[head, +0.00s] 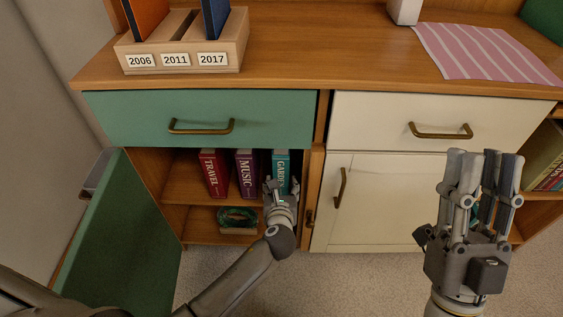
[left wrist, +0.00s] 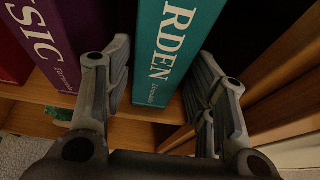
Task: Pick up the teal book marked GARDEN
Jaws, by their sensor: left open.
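The teal GARDEN book (head: 281,166) stands upright at the right end of a row on the cabinet shelf, beside the purple MUSIC book (head: 246,172). My left gripper (head: 281,188) is in front of its lower spine and covers part of it. In the left wrist view my left gripper (left wrist: 160,95) is open, with one finger on each side of the teal book's spine (left wrist: 172,50). I cannot tell whether the fingers touch it. My right gripper (head: 485,165) is raised in front of the white cabinet with its fingers upward; whether it is open is unclear.
A red TRAVEL book (head: 213,173) stands left of MUSIC. A green coiled item (head: 237,217) is on the lower shelf. The green door (head: 120,235) hangs open at left. A wooden divider (head: 312,190) is close to the right of my left gripper.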

